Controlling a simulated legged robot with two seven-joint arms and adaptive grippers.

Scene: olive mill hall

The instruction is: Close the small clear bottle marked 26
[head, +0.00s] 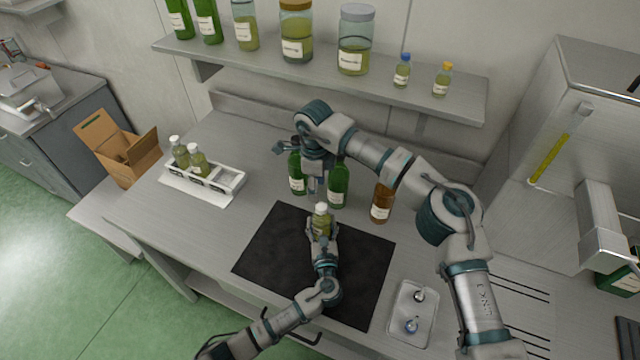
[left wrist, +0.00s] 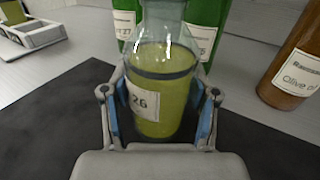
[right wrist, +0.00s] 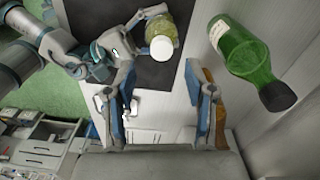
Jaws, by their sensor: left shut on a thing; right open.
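The small clear bottle marked 26 (head: 321,224) stands upright at the black mat's far part, holding yellow-green oil. Its label shows in the left wrist view (left wrist: 144,101). My left gripper (head: 322,232) is shut around its body, one finger on each side (left wrist: 160,110). A white cap (right wrist: 161,48) sits on the bottle's top; I cannot tell whether it is tight. My right gripper (head: 315,188) is open and empty, above and behind the bottle. In the right wrist view its fingers (right wrist: 163,100) are apart, with the cap beyond them.
Green bottles (head: 338,187) and a brown bottle (head: 382,203) stand close behind the mat (head: 265,250). A white rack (head: 222,190) with white-capped bottles is at left. A small tray (head: 403,300) with two small items is at right. A shelf (head: 280,66) of jars hangs above.

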